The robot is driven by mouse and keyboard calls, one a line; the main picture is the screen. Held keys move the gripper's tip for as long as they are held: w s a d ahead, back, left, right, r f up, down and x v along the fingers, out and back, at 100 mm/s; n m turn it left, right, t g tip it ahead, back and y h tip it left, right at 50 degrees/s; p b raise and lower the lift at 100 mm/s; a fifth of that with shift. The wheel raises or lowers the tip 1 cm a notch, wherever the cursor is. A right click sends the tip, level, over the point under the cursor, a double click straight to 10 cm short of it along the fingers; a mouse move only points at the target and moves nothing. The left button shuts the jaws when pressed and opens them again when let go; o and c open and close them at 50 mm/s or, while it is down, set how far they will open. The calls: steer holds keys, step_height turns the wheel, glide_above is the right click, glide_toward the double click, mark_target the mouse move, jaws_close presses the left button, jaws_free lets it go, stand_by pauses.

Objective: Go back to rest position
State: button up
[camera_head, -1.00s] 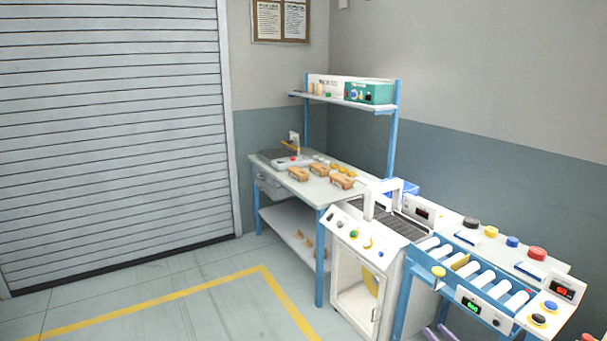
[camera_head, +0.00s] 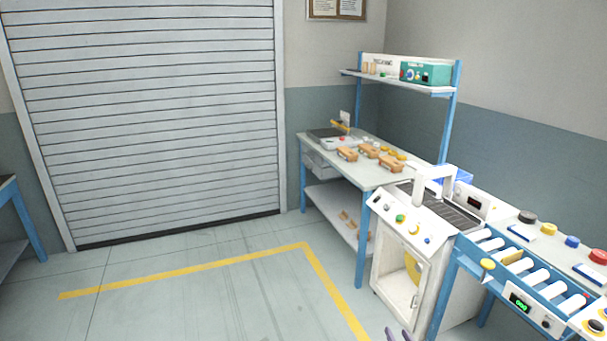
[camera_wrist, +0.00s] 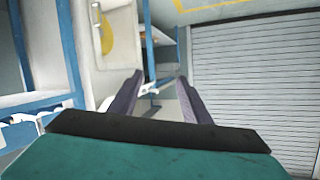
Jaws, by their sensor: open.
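My gripper (camera_wrist: 160,100) shows in the wrist view with its two dark purple fingers spread apart and nothing between them. Beyond the fingers, the wrist view shows blue bench legs, a white cabinet with a yellow round part, and the shutter, all turned on their side. In the head view only the dark tips of my gripper (camera_head: 398,335) show at the bottom edge, in front of the white machine (camera_head: 400,265). They look apart from it. The rest of my arm is out of the head view.
A blue-framed roller conveyor (camera_head: 500,255) with buttons stands at the right. A workbench (camera_head: 385,172) with orange-brown blocks and a shelf (camera_head: 400,82) stands behind. A blue table leg (camera_head: 28,225) shows at the left edge. The floor (camera_head: 200,290) before the shutter (camera_head: 150,120) is clear.

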steer(key=s+a+f+g+h, duration=0.1)
steer(key=s+a+f+g, duration=0.45)
steer(key=s+f, duration=0.3)
steer(key=s+a+f+g+h, duration=0.1)
steer(key=s+a+f+g, duration=0.3)
steer(key=s+a+f, duration=0.45)
steer(key=s+a+r+n+g, duration=0.1)
steer(key=s+g, duration=0.4)
steer(key=s, duration=0.8)
steer(key=s+a+r+n+g+y, duration=0.1)
steer(key=s+g, duration=0.5)
steer(key=s, duration=0.8)
steer(key=shift+a+r+b, duration=0.3)
steer(key=shift+a+r, duration=0.05)
steer(key=shift+r, duration=0.15)
steer(key=shift+c, duration=0.2)
steer(key=shift+c, duration=1.4)
steer(key=shift+s+d, duration=0.1)
